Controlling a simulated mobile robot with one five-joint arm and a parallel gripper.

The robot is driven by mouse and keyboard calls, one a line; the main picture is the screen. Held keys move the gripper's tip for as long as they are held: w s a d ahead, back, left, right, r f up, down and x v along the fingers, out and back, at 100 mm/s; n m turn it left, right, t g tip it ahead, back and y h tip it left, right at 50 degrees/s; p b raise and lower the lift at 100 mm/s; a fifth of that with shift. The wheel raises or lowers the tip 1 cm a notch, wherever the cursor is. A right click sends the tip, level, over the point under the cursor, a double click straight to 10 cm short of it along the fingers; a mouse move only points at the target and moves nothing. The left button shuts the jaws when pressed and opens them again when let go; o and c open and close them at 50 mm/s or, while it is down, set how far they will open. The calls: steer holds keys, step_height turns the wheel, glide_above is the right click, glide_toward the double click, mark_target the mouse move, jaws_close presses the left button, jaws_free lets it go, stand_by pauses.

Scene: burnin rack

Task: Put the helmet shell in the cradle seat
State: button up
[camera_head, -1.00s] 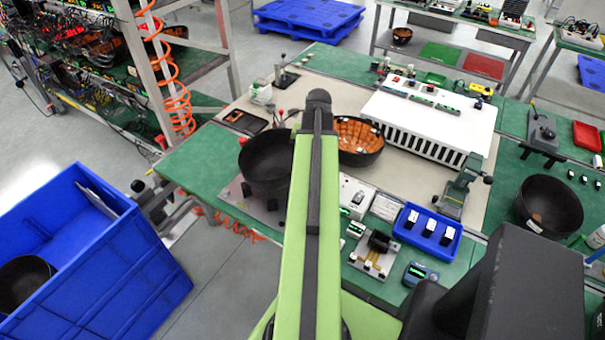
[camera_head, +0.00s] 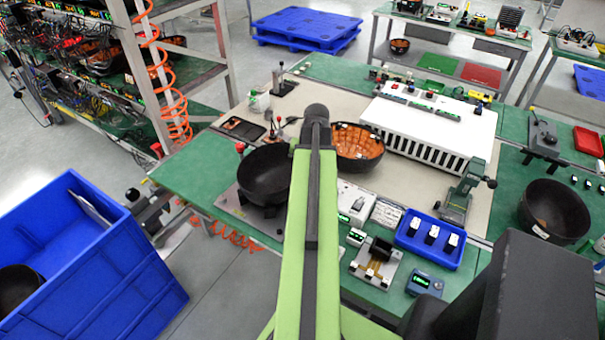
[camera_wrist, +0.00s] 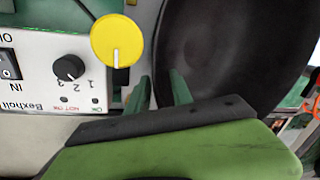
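A plain black helmet shell (camera_head: 264,178), open side up, stands over a grey metal plate (camera_head: 228,207) with dark supports at the bench's left front. I cannot tell for sure whether these supports are the cradle seat. A dark shell interior (camera_wrist: 235,45) fills the upper right of the wrist view. My gripper (camera_wrist: 160,82) shows two green fingers with a gap between them, one each side of that shell's near rim. In the head view my arm hides the gripper. Another black shell (camera_head: 553,212) sits on the right bench, and one (camera_head: 18,288) lies in the blue bin.
A shell with an orange lining (camera_head: 358,148) sits right of my arm. A white slotted unit (camera_head: 430,118), a blue tray (camera_head: 428,255) and a small press (camera_head: 458,197) crowd the bench. A yellow knob (camera_wrist: 117,40) and white switch box (camera_wrist: 35,75) are close beside my gripper.

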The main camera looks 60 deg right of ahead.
steer(key=shift+r, duration=0.15)
step_height(320, 180, up, 12)
steer(key=s+p, duration=0.2)
steer(key=p, duration=1)
steer(key=shift+d, duration=0.4)
